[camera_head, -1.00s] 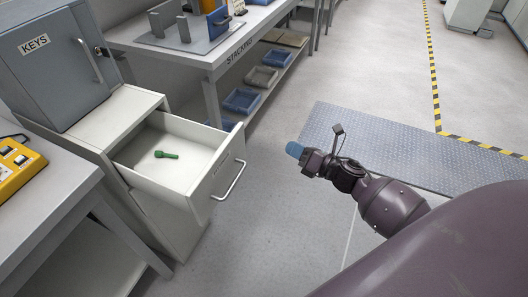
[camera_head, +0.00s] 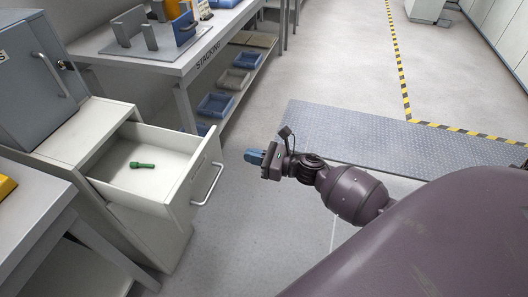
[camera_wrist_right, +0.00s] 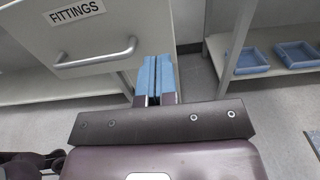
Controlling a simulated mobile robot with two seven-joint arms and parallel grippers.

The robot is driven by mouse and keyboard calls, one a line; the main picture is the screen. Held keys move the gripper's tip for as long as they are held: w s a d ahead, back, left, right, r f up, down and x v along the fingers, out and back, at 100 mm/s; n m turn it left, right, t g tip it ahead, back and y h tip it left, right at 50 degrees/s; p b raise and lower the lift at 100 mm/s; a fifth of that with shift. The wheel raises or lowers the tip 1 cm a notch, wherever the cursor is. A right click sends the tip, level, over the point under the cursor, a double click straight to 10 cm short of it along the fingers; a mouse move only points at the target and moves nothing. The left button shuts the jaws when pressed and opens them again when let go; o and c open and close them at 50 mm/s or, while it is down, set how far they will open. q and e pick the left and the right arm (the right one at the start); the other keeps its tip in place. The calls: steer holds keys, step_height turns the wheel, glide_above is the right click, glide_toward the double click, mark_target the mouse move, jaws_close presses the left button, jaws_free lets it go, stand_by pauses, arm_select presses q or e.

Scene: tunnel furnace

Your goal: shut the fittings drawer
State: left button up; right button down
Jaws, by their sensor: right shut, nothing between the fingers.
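The fittings drawer (camera_head: 165,172) stands pulled open from a white cabinet (camera_head: 88,130) in the head view. A green torch-like object (camera_head: 142,165) lies inside it. Its front, labelled FITTINGS, fills the upper left of the right wrist view (camera_wrist_right: 35,45). The drawer's bar handle (camera_head: 210,186) also shows there (camera_wrist_right: 97,56). My right gripper (camera_head: 255,156) has blue fingers, shut and empty. It is to the right of the drawer front, apart from it in the head view. In the wrist view the fingers (camera_wrist_right: 157,72) appear just right of the handle. My left gripper is out of view.
A grey key cabinet (camera_head: 25,75) sits on the white cabinet. A stacking table (camera_head: 180,55) with blue trays (camera_head: 215,105) on its lower shelf stands behind. A grey bench (camera_head: 35,215) is at left. Floor between drawer and right arm is clear.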

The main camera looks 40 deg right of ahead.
mark_target(218, 148)
steer(key=x, duration=0.6)
steer(key=shift+w+a, duration=0.2)
steer(key=shift+w, duration=0.1)
steer(key=shift+w+a, duration=0.3)
steer(key=shift+w, duration=0.15)
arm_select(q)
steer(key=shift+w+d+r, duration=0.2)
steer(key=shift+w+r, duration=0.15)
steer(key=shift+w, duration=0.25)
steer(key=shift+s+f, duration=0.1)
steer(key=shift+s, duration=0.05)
